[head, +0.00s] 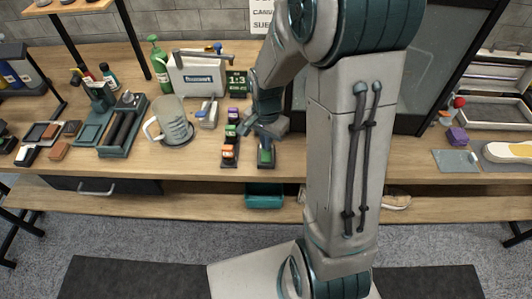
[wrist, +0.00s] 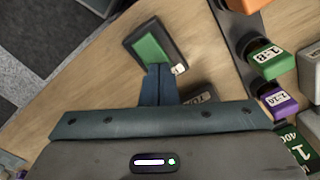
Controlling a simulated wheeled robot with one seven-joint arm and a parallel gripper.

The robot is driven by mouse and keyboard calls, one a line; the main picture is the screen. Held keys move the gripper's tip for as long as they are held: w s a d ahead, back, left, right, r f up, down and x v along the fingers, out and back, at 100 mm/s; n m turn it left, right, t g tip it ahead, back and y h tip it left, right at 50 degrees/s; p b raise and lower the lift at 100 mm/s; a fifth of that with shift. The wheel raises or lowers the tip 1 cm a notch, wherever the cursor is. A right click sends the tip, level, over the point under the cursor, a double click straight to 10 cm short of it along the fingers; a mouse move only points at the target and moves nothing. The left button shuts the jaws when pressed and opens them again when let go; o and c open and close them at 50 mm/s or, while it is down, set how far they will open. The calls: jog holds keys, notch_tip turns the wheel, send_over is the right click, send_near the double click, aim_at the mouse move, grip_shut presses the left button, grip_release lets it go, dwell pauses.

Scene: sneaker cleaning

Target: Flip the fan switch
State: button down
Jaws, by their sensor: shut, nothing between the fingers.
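A small dark box with a green face (wrist: 152,48), which looks like the fan switch, sits on the wooden table. In the head view, it is near the table's front edge (head: 265,157). My gripper (wrist: 158,68) is shut and empty. In the wrist view its fingertips are right at the box's near edge; I cannot tell whether they touch it. In the head view my gripper (head: 268,137) points down just above and behind the green face. A dark part with partly hidden lettering (wrist: 200,95) shows beside the fingers.
A rack of coloured, numbered blocks (head: 230,140) stands close to the left of the box; its green block (wrist: 268,62) shows in the wrist view. A clear pitcher (head: 172,122) is farther left. A dark-framed glass panel (head: 430,65) stands behind at right.

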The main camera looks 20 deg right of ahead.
jog(key=shift+f+b, duration=0.4)
jog(key=shift+f, duration=0.1)
jog(key=shift+r, duration=0.1)
jog(key=shift+r+p, duration=2.55)
jog(key=shift+r, duration=0.9)
jog(key=shift+r, duration=0.1)
jog(key=s+r+n+t, duration=0.3)
jog(key=s+r+n, duration=0.6)
jog(key=s+r, duration=0.5)
jog(key=shift+s+n, duration=0.25)
jog(key=shift+n, duration=0.15)
jog(key=shift+a, duration=0.1)
